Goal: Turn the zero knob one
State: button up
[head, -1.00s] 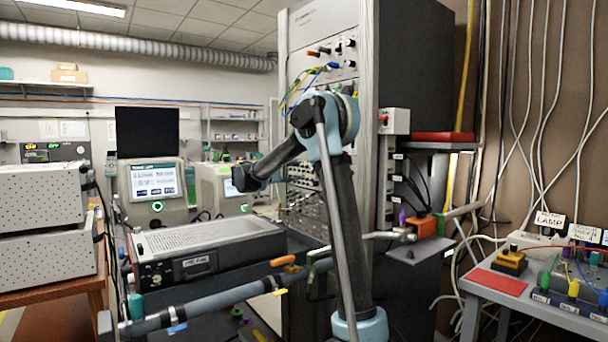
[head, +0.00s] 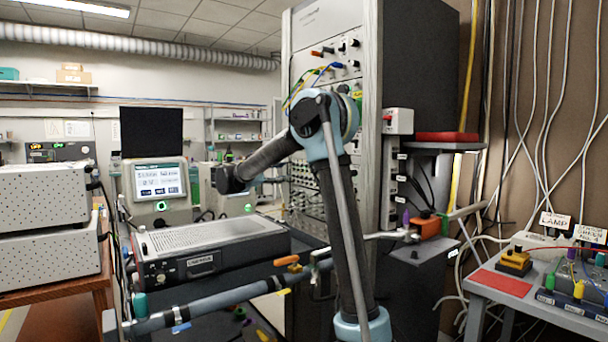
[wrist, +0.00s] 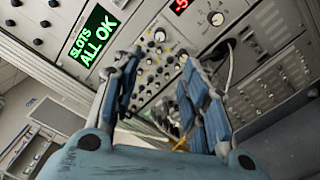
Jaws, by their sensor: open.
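In the wrist view my gripper (wrist: 160,72) is open and empty, its two blue-grey fingers pointing at an instrument panel. The panel (wrist: 168,75) has several small pale and dark knobs, seen between and beyond the fingers. I cannot read its labels, so I cannot tell which knob is zero knob one. A pale knob (wrist: 160,36) shows between the fingertips, apart from them as far as I can tell. In the head view my gripper is hidden behind my arm; the equipment rack (head: 330,110) stands behind the arm.
In the wrist view a green display (wrist: 97,36) reads "SLOTS ALL OK", and a cable (wrist: 228,65) hangs at the right finger. In the head view a flat grey instrument (head: 208,243) lies left of my arm, and a side table (head: 548,300) stands at right.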

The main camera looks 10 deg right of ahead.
jog(key=x, duration=1.6)
jog(key=shift+w+d, duration=0.15)
jog(key=shift+d, duration=0.05)
grip_shut()
